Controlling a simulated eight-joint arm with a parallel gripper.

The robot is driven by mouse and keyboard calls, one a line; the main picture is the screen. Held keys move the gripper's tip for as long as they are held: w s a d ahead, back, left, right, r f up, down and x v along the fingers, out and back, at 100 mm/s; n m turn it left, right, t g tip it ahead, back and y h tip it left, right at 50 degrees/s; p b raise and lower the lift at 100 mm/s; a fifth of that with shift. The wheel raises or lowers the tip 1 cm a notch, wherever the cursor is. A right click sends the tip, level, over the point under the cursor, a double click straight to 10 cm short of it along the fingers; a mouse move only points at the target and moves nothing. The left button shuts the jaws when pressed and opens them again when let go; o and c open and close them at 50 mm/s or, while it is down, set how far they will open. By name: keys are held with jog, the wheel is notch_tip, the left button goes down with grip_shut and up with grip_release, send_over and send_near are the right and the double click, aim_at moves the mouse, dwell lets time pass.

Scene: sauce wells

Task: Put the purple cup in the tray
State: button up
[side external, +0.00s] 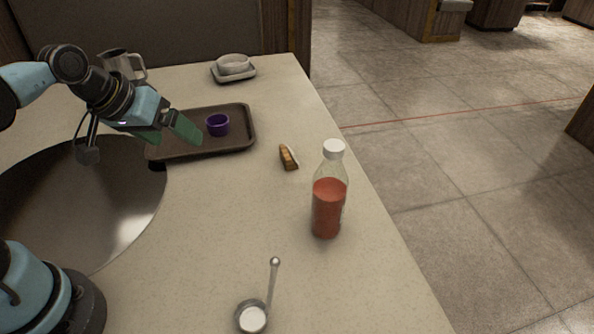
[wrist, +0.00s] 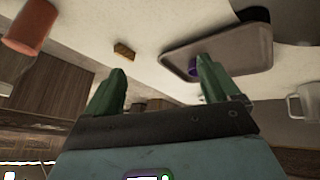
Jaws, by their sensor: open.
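The small purple cup (side external: 217,125) stands upright inside the dark brown tray (side external: 237,146), toward its right half. In the wrist view the purple cup (wrist: 193,66) shows partly behind one green finger, on the tray (wrist: 236,55). My gripper (side external: 168,133) has green fingers and is open and empty. It is over the left part of the tray in the side view, apart from the cup. In the wrist view my gripper (wrist: 160,82) shows its two fingers wide apart with nothing between them.
A bottle of red sauce (side external: 328,205) stands at the counter's right edge. A measuring spoon (side external: 254,315) lies in front.

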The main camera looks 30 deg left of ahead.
jog(key=s+m, duration=0.2)
jog(key=m, duration=0.1)
jog(key=shift+d+f+t+y, duration=0.2)
jog(key=shift+d+t+y, duration=0.15)
jog(key=shift+t+y, duration=0.05)
